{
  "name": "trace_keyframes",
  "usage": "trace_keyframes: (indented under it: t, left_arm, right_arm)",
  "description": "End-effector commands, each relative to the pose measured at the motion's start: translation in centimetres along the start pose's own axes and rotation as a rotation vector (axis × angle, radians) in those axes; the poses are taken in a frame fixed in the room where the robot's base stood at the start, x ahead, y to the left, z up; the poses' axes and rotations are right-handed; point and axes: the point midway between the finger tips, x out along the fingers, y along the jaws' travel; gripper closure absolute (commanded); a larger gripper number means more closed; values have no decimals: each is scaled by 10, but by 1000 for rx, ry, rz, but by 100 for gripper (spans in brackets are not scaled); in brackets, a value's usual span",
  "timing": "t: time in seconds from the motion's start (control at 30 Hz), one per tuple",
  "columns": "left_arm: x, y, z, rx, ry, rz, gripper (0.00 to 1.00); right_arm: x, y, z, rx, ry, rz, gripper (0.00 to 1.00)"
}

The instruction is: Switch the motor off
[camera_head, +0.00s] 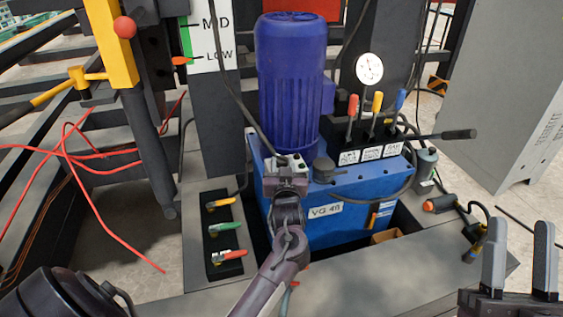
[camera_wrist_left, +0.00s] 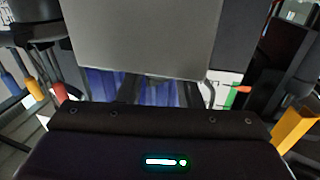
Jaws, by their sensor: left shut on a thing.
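The blue motor (camera_head: 291,85) stands upright on the blue pump unit (camera_head: 335,225). A small light switch box (camera_head: 289,160) with a dark and a green button sits in front of the motor's foot, with a cable running up from it. My left gripper (camera_head: 287,180) is shut on this box; its fingertips are largely hidden. In the left wrist view a plain grey face (camera_wrist_left: 145,38), seemingly the box close up, hides most of the motor, whose blue fins (camera_wrist_left: 105,84) show below. My right gripper (camera_head: 520,250) is open and empty at the lower right.
Red, yellow and blue levers (camera_head: 376,110) and a round gauge (camera_head: 369,69) stand right of the motor. Coloured valve handles (camera_head: 225,228) lie left of the pump unit. A grey cabinet (camera_head: 505,90) stands at the right, a yellow post (camera_head: 112,45) at the left.

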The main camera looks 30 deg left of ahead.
Motion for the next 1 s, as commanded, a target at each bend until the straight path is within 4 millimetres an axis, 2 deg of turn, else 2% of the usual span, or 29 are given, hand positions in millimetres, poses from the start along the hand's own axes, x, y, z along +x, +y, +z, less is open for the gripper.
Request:
trace_keyframes:
  t: [0.17,0.47,0.5,0.63,1.0]
  left_arm:
    - [0,1,-2,5,0,-34,91]
    - [0,1,-2,6,1,-36,91]
    - [0,1,-2,6,1,-35,65]
    - [0,1,-1,5,0,-35,48]
    - [-3,1,-1,4,-2,-35,47]
  right_arm:
    - [-4,0,20,4,-103,2,60]
    - [-4,0,22,4,-110,2,60]
    - [-4,0,22,4,-110,2,60]
    - [-4,0,22,4,-109,2,60]
    - [-4,0,22,4,-114,2,60]
